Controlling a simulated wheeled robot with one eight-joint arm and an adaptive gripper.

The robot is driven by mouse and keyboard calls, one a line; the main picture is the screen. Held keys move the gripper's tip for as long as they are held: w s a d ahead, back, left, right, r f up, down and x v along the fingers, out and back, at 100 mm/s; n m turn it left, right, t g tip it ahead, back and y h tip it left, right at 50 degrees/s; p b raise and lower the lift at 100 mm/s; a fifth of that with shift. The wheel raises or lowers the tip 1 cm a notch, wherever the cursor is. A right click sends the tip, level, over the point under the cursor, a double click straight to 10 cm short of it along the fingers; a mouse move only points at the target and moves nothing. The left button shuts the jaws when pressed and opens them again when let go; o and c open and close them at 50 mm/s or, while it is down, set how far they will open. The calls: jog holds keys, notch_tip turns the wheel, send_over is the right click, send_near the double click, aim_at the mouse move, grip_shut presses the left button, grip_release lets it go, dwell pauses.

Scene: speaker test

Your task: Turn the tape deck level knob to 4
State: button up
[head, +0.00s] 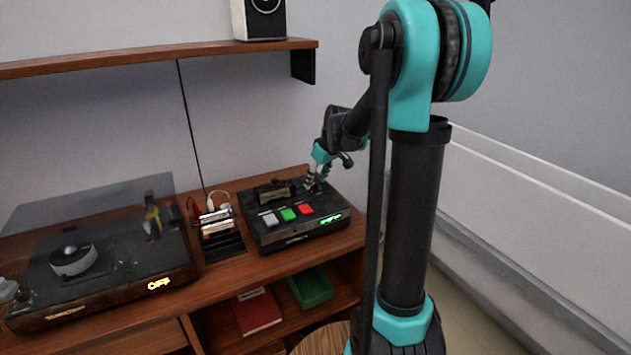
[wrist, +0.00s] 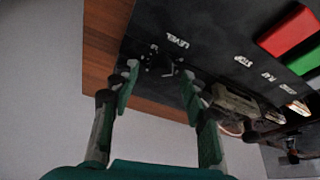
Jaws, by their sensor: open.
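The tape deck (head: 290,235) is a dark box on the wooden cabinet, with grey, green and red buttons and a lit green display whose text is too small to read. My gripper (head: 315,184) is over its back right corner. In the wrist view, my gripper (wrist: 159,80) is open, with its green-padded fingertips on either side of the small dark level knob (wrist: 164,64). The white LEVEL label (wrist: 178,40) is beside the knob. I cannot tell whether the fingertips touch the knob, or where it points. In the head view the gripper hides the knob.
A metal mechanism (wrist: 236,105) on the deck sits close to one finger. A turntable (head: 95,260) with a raised clear lid and yellow OFF display stands at the left. A rack (head: 218,235) stands between them. A shelf (head: 150,58) with a speaker (head: 260,20) hangs above.

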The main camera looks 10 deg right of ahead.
jog(key=shift+w+a+f, duration=0.1)
jog(key=shift+f, duration=0.35)
grip_shut()
